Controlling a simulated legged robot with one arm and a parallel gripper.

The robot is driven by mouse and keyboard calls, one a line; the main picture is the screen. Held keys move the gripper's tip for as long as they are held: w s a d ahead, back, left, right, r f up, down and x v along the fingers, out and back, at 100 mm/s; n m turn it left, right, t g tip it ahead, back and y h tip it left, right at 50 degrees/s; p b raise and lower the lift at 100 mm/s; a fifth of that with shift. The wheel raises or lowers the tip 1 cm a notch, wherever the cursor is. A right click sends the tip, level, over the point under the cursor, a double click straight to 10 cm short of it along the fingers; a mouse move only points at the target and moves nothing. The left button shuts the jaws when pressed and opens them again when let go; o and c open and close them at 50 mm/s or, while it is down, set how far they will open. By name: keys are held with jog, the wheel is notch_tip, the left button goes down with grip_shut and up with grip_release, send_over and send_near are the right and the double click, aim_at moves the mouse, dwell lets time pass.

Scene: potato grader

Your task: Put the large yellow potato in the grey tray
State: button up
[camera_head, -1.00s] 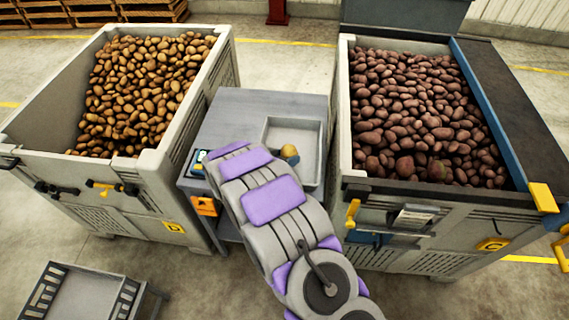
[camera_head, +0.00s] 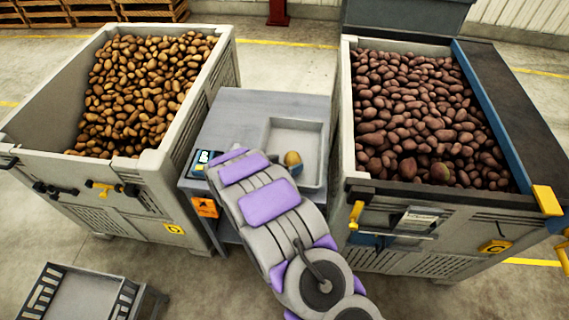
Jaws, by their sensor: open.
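A yellowish potato (camera_head: 292,158) shows within the outline of the grey tray (camera_head: 311,126), near its left side and right beside my arm. Its lower part looks darker. I cannot tell whether it rests on the tray floor or is a little above it. The tray sits on the right part of the grey table between two big bins. My grey and purple arm reaches up from the bottom over the table's front and covers the tray's lower left corner.
The left bin (camera_head: 222,68) holds brown potatoes and the right bin (camera_head: 345,130) reddish ones; their walls flank the table (camera_head: 230,115). A small scale-like device (camera_head: 205,160) sits at the table's left front. A dark crate (camera_head: 85,290) stands lower left. The table's back is clear.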

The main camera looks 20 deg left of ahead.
jog(key=shift+d, duration=0.2)
jog(key=shift+s+r, duration=0.1)
jog(key=shift+r, duration=0.2)
jog(key=p+v, duration=0.2)
jog(key=v, duration=0.8)
jog(key=shift+s+a+r+p, duration=0.2)
jog(key=shift+a+p, duration=0.1)
jog(key=shift+p, duration=0.1)
jog(key=shift+s+r, duration=0.15)
jog(key=shift+s, duration=0.35)
